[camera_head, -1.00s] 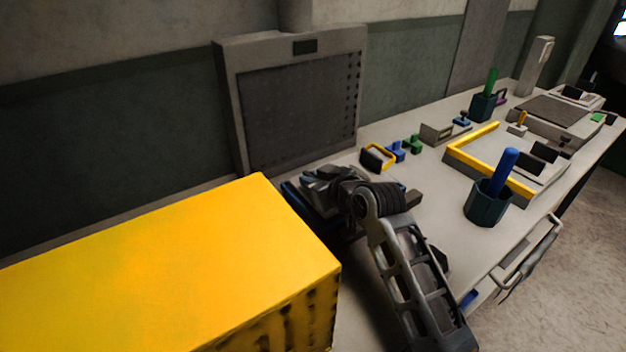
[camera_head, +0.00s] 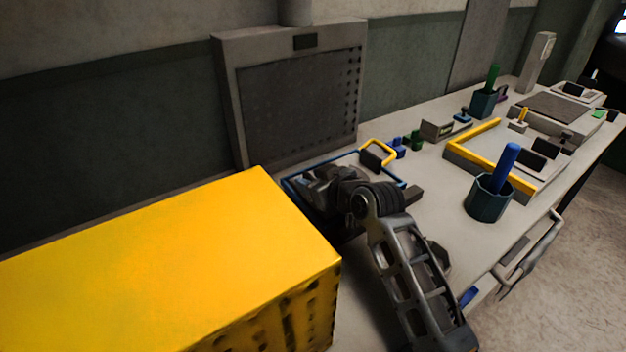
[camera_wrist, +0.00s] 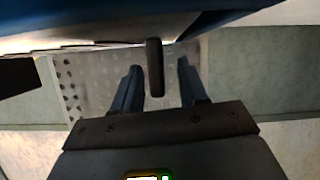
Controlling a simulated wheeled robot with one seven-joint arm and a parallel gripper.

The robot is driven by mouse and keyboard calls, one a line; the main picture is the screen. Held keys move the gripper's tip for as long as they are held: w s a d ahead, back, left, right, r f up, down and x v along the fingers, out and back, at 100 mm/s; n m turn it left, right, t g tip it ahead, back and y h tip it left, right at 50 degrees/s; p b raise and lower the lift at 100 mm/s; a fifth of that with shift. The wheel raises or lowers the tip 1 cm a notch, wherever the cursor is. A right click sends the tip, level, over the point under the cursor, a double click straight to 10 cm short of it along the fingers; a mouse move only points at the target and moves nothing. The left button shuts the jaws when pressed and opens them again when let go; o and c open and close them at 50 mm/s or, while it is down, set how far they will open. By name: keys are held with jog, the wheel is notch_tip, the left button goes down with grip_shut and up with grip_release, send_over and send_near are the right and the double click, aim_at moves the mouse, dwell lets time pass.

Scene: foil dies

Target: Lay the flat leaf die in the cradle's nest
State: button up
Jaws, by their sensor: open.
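My gripper (camera_wrist: 160,85) is open in the wrist view, its two fingers spread. A dark upright post or handle (camera_wrist: 154,68) shows between them, with clearance visible on both sides. Its upper end in that picture meets a pale and blue-edged thing (camera_wrist: 215,22) that fills the top. In the head view a blue-edged, frame-like thing (camera_head: 325,162) lies around and behind my wrist, partly hidden by it. My fingertips are hidden there. I cannot tell which piece is the flat leaf die, nor make out the cradle's nest.
A big yellow box (camera_head: 170,270) stands close on the left. A grey panel (camera_head: 300,110) rises behind. A yellow-handled piece (camera_head: 377,153) and small blue and green pieces (camera_head: 406,144) lie beyond my wrist. A cup with a blue rod (camera_head: 488,197) and a yellow-edged fixture (camera_head: 470,140) stand right.

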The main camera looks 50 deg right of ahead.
jog(key=shift+r, duration=0.25)
jog(key=v, duration=1.2)
jog(key=shift+r, duration=0.4)
jog(key=shift+y, duration=0.4)
jog(key=s+a+f, duration=0.2)
jog(key=s+a, duration=0.1)
jog(key=s+a+f, duration=0.2)
jog(key=s+a, duration=0.2)
jog(key=s+a+f, duration=0.2)
jog(key=s+a, duration=0.2)
jog(key=shift+s+a, duration=0.2)
jog(key=shift+n+t+y, duration=0.5)
jog(key=shift+n+y, duration=0.1)
jog(key=shift+y, duration=0.1)
jog(key=s+a, duration=0.1)
jog(key=s, duration=0.1)
jog(key=s+a, duration=0.2)
jog(key=s, duration=0.1)
jog(key=s+a, duration=0.2)
jog(key=s, duration=0.1)
jog(key=shift+r, duration=0.4)
jog(key=s+a+r+n+y, duration=0.1)
jog(key=s+a+r, duration=0.2)
jog(key=s, duration=0.4)
jog(key=shift+r+t+y, duration=0.25)
jog(key=shift+t+y, duration=0.15)
